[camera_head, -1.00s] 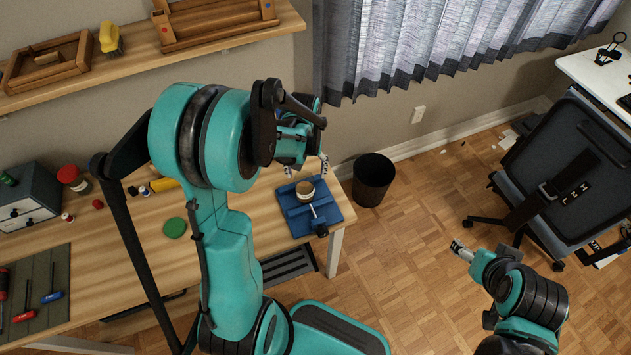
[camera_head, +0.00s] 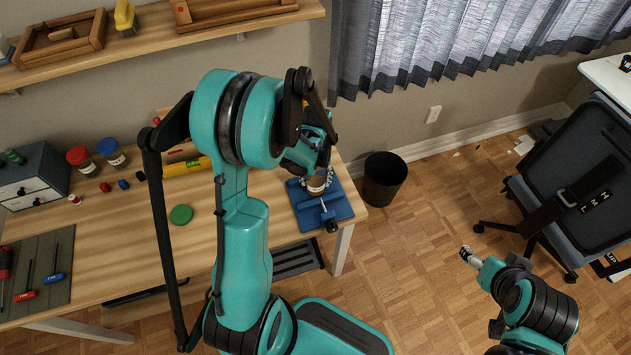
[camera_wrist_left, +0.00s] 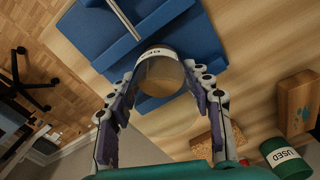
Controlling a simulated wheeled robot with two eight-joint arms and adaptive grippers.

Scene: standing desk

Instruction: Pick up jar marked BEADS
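A small jar (camera_head: 317,184) with a tan body and a white label stands on the blue vise-like fixture (camera_head: 337,208) at the desk's right end. In the left wrist view the jar (camera_wrist_left: 163,88) shows part of its label, which I cannot fully read. My left gripper (camera_head: 318,176) is at the jar; in the wrist view its open fingers (camera_wrist_left: 162,80) straddle the jar, one on each side. Whether they touch it is unclear. My right gripper (camera_head: 468,255) hangs over the floor, away from the desk, too small to judge.
A red-lidded jar (camera_head: 79,158) and a blue-lidded jar (camera_head: 112,153) stand by the drawer box (camera_head: 32,178). A black bin (camera_head: 384,180) stands on the floor past the desk's right end. A shelf (camera_head: 160,40) runs above.

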